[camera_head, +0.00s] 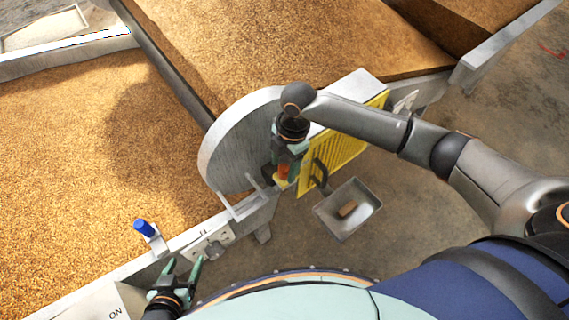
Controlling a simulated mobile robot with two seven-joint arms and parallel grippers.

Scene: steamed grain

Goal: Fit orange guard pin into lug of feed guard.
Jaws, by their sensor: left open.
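The orange guard pin (283,172) shows as a small orange piece at the fingertips of my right gripper (282,165), which appears shut on it. The gripper points down beside the yellow feed guard (343,150), a perforated panel with a dark handle, at its left edge. The lug is hidden or too small to make out, so I cannot tell whether the pin is in it. My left gripper (180,271) is open and empty at the lower left, well apart from the guard.
A large grey disc (232,140) stands just left of my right gripper. Grain beds (80,150) fill the left and back. A blue-topped fitting (143,227) stands on the metal rim. Concrete floor lies right.

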